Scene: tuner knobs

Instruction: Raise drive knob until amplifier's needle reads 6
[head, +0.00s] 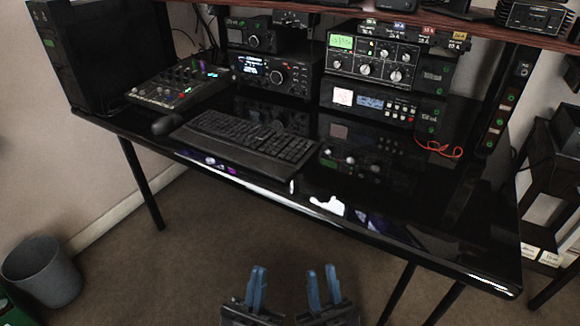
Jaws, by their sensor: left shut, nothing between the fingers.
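A black unit (401,52) with a green-lit window (341,42) and several silver knobs (365,69) sits in the right equipment stack on the desk. Below it is another black unit (427,117) with a pale pinkish meter window (343,97) and a blue display (370,103). I cannot tell which is the amplifier or which knob is the drive. Labels and any needle are too small to read. My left gripper (257,270) is shut and empty at the bottom, in front of the desk. My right gripper (321,272) is beside it, fingers apart and empty. Both are far from the knobs.
A black keyboard (245,140) and mouse (165,125) lie on the glossy desk (440,215). A mixer (180,86) and a radio with a large knob (276,77) stand behind. A red cable (438,149) lies right. A shelf (450,30) overhangs the stack. The desk's front right is clear.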

